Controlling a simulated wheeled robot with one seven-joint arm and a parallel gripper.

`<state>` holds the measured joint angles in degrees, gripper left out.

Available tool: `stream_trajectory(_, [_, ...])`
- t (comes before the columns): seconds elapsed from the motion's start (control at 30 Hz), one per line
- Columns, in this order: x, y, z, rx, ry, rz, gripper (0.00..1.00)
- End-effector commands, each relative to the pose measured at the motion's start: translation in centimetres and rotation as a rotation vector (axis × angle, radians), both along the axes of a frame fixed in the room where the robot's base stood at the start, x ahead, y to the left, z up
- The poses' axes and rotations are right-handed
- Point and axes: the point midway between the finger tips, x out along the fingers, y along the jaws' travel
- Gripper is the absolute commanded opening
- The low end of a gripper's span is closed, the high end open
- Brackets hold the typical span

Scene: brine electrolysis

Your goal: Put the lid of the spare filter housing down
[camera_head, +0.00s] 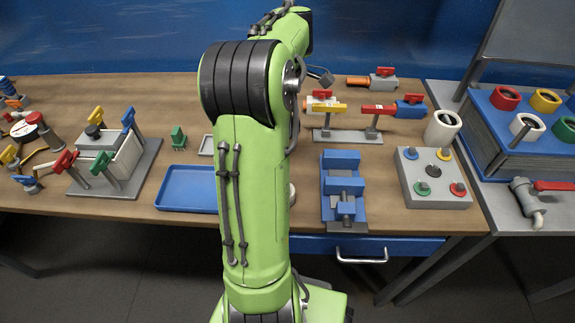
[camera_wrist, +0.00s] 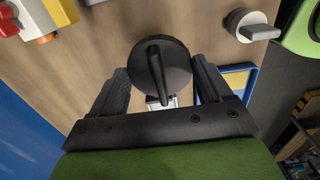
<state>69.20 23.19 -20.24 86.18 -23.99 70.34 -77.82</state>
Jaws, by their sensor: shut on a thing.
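A round black lid (camera_wrist: 178,66) with a raised bar across its top fills the middle of the wrist view. My gripper (camera_wrist: 160,76) has one finger on each side of the lid and is shut on it. The lid is over the wooden table; I cannot tell how far above the top it is. In the head view my arm hides the gripper and the lid. I cannot make out the spare filter housing for certain. A grey-white round part with a grey bar (camera_wrist: 250,25) stands on the table at the upper right of the wrist view.
A blue tray (camera_head: 170,206) lies left of my arm and a small grey square dish (camera_head: 206,146) behind it. A blue vise (camera_head: 343,190) and a grey button box (camera_head: 433,178) stand to the right. A valve stand (camera_head: 346,137) is behind them. Bare wood (camera_wrist: 85,65) shows beside the lid.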

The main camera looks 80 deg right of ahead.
Motion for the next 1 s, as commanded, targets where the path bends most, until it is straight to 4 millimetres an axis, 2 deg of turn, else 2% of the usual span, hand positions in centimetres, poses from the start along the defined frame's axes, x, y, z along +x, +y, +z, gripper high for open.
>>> stream_trajectory(0.13, [-0.7, 0.0, -1.3, 0.002, -0.001, 0.006, 0.42])
stream_trajectory(0.53, [-0.7, 0.0, -9.5, 0.004, 0.001, 0.003, 0.42])
stream_trajectory(0.6, [-0.7, 0.0, -10.0, 0.002, 0.000, 0.003, 0.42])
stream_trajectory(0.9, [-0.7, 0.0, -10.1, 0.001, 0.000, 0.004, 0.42])
stream_trajectory(0.93, [-0.7, 0.0, -10.1, 0.000, 0.000, 0.004, 0.81])
stream_trajectory(1.0, [-0.7, 0.0, -10.0, 0.000, 0.000, 0.003, 0.92])
